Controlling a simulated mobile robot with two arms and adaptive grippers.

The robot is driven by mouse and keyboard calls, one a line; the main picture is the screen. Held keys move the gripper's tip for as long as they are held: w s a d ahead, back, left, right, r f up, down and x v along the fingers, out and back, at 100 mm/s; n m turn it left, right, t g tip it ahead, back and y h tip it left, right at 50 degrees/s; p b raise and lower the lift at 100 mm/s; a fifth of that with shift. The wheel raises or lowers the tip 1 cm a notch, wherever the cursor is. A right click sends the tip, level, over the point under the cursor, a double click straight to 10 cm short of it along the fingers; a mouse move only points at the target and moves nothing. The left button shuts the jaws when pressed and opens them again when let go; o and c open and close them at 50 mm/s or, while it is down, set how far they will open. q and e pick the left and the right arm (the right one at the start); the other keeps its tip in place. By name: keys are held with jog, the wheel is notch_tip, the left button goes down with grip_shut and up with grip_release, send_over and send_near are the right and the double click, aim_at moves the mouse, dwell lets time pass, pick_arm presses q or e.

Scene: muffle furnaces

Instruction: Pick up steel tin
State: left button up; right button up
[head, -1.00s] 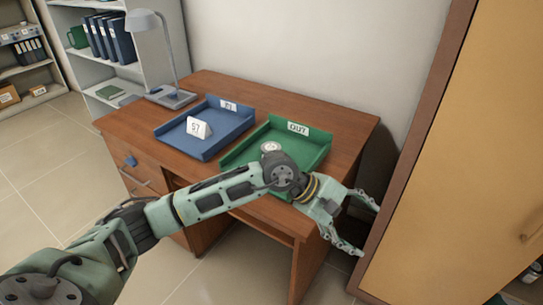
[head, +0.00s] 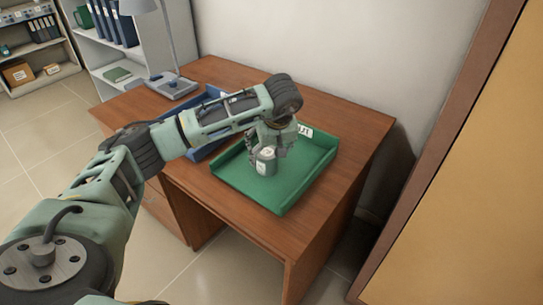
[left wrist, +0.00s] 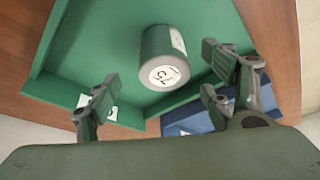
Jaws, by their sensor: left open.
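The steel tin (head: 265,162) is a small grey cylinder with a white label on its top and side. It stands upright in the green tray (head: 277,196) on the desk. In the left wrist view the tin (left wrist: 168,57) shows ahead of the fingers, its labelled top facing the camera. My left gripper (head: 266,147) is over the tray, pointing down at the tin. In the left wrist view the open fingers (left wrist: 165,88) are spread with nothing between the pads; the tin lies beyond them. My right gripper is not in view.
A blue tray (head: 208,100) lies beside the green one, partly hidden by my left arm. A desk lamp (head: 170,60) stands at the desk's back left.

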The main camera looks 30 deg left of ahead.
aim_at(268, 155)
pick_arm(q)
jog(key=x, duration=0.3)
jog(key=shift+s+a+p, duration=0.1)
jog(key=shift+s+p, duration=0.2)
jog(key=shift+p, duration=0.05)
jog(key=x, duration=0.2)
jog(key=shift+w+a+f, duration=0.1)
jog(key=shift+w+f, duration=0.05)
jog(key=shift+f, duration=0.15)
jog(key=shift+w+a+f, duration=0.1)
jog(key=shift+f, duration=0.2)
jog(key=shift+c, duration=0.3)
jog(key=c, duration=1.3)
jog(key=shift+c, duration=0.3)
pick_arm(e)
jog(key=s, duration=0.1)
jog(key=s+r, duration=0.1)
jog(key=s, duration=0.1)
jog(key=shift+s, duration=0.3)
pick_arm(q)
jog(key=shift+r, duration=0.1)
